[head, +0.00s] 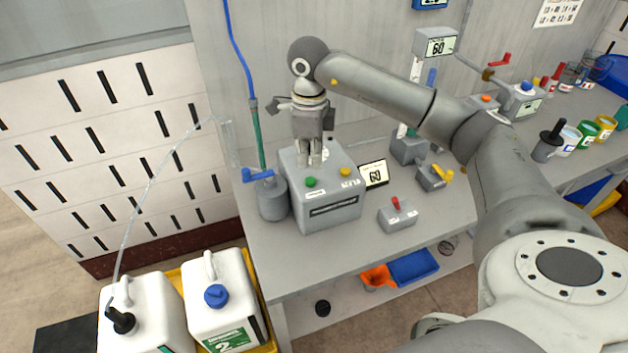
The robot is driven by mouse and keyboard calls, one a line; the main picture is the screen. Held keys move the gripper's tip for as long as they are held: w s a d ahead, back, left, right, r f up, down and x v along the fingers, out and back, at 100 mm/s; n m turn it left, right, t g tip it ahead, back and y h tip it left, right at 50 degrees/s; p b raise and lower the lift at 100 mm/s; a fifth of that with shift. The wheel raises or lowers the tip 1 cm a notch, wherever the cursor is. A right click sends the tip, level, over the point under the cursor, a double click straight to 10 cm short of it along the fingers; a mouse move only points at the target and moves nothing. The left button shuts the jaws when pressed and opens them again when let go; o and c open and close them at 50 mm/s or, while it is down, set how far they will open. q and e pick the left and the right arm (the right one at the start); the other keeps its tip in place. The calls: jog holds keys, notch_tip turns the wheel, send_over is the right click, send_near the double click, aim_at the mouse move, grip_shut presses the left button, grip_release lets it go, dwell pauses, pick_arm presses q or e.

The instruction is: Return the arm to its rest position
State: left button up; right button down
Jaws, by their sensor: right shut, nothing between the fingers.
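My right arm reaches in from the lower right, bends over the bench and hangs its right gripper (310,160) down above a grey control box (330,208). The gripper is shut with nothing between its fingers. Its fingertips are at or just above the box's top, near a green button (310,182); I cannot tell whether they touch it. A yellow button (345,172) is to the right of the fingers. My left gripper is not in view.
A grey cylinder with a blue valve (271,199) stands left of the box. A small display (373,174) and a red-switch box (397,215) are to its right. White jugs (220,300) stand on the floor at left. Several colored containers (587,135) line the right bench.

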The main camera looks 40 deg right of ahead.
jog(key=shift+r+p, duration=0.4)
jog(key=shift+r, duration=0.55)
jog(key=shift+f, duration=0.1)
